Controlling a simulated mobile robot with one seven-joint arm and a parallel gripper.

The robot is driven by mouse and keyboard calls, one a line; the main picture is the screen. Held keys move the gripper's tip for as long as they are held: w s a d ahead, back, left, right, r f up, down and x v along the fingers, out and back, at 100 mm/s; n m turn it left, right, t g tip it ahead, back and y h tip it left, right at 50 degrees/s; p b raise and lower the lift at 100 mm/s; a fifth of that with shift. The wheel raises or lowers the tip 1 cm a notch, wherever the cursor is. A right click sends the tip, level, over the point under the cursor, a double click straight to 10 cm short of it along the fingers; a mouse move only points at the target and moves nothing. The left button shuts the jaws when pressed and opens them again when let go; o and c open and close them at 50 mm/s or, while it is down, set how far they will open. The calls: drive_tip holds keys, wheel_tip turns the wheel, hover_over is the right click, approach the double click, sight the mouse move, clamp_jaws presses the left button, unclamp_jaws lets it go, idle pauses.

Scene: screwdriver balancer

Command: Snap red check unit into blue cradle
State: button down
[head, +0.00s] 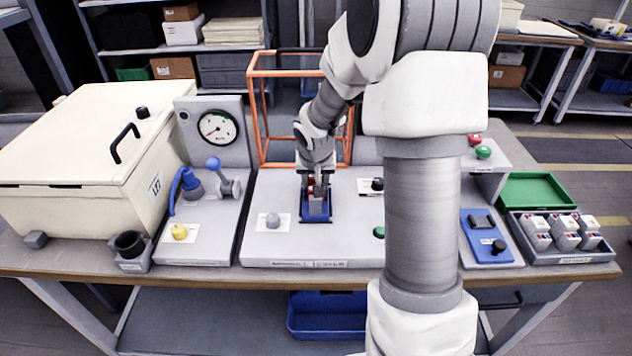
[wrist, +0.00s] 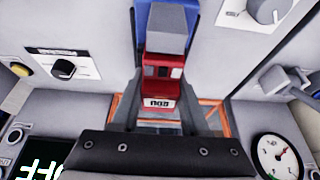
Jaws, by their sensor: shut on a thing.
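The red check unit (wrist: 163,78) is between the fingers of my gripper (wrist: 162,95) in the wrist view, with a white label on its near face and a grey block at its far end. My gripper is shut on it. The blue cradle (wrist: 142,20) shows behind and beside the grey block. In the head view, my gripper (head: 318,180) points down over the blue cradle (head: 316,212) on the grey panel, and a bit of the red unit (head: 311,188) shows between the fingers. The unit is at or in the cradle; I cannot tell whether it is fully seated.
A grey knob (head: 272,220) is left of the cradle and a black knob (head: 377,184) is right of it. An orange frame (head: 258,120) stands behind. A gauge stand (head: 217,127) and cream lidded box (head: 70,140) are at left. A tray of units (head: 565,255) is at right.

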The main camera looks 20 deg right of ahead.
drive_tip(key=shift+s+f+g+p, duration=0.3)
drive_tip(key=shift+s+f+p, duration=0.1)
drive_tip(key=shift+f, duration=0.4)
drive_tip(key=shift+s+f+b, duration=0.2)
drive_tip(key=shift+f+b, duration=0.15)
drive_tip(key=shift+b, duration=0.35)
idle(1.7)
idle(0.5)
drive_tip(key=shift+c, duration=1.6)
unclamp_jaws()
drive_tip(key=shift+a+r, duration=0.1)
drive_tip(key=shift+r, duration=0.45)
drive_tip(key=p+v, duration=0.3)
drive_tip(key=v, duration=1.5)
drive_tip(key=shift+w+r+p, duration=0.2)
drive_tip(key=shift+w+p, duration=0.1)
drive_tip(key=shift+p, duration=0.05)
